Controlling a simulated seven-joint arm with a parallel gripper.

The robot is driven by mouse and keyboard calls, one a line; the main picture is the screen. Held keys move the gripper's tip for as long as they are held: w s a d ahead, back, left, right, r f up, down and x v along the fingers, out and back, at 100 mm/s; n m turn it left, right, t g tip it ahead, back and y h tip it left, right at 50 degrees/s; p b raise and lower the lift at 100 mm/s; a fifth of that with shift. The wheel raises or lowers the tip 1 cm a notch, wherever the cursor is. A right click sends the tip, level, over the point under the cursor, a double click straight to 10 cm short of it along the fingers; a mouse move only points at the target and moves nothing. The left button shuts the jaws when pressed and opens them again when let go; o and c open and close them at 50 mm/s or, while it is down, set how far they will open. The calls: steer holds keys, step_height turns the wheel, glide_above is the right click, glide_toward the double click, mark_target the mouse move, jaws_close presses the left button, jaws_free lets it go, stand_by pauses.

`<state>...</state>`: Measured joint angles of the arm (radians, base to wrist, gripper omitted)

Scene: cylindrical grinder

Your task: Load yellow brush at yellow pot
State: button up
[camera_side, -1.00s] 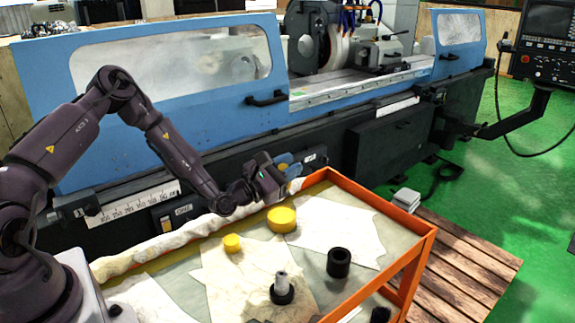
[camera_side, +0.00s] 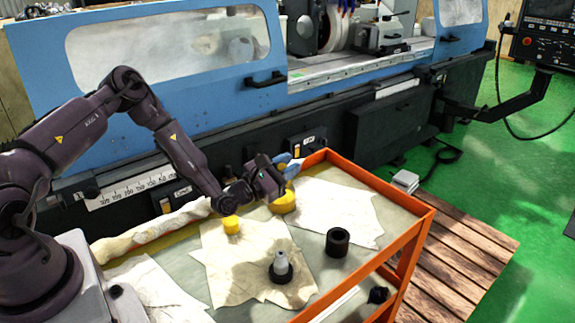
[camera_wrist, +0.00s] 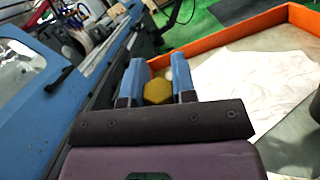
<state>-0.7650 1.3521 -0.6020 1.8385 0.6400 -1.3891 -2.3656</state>
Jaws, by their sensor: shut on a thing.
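The yellow pot (camera_side: 283,203) is a round container at the back of the cart top in the side view. My gripper (camera_side: 288,166), with blue fingers, is just above it. The gripper is shut on the yellow brush (camera_side: 290,187), mostly hidden by the fingers. Its visible yellow part meets the pot in the picture; whether it touches or is inside, I cannot tell. In the wrist view, a yellow hexagonal end of the brush (camera_wrist: 157,91) shows between the blue fingers (camera_wrist: 158,83).
A smaller yellow cylinder (camera_side: 231,225), a black ring part with a grey peg (camera_side: 281,267) and a black cylinder (camera_side: 338,241) stand on the cart. An orange rim (camera_side: 385,186) edges the cart. The blue grinder (camera_side: 165,65) stands close behind.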

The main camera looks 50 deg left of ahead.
steer(key=shift+f, duration=0.6)
stand_by(1.1)
steer(key=shift+r, duration=0.15)
step_height(320, 180, up, 7)
stand_by(0.7)
stand_by(0.4)
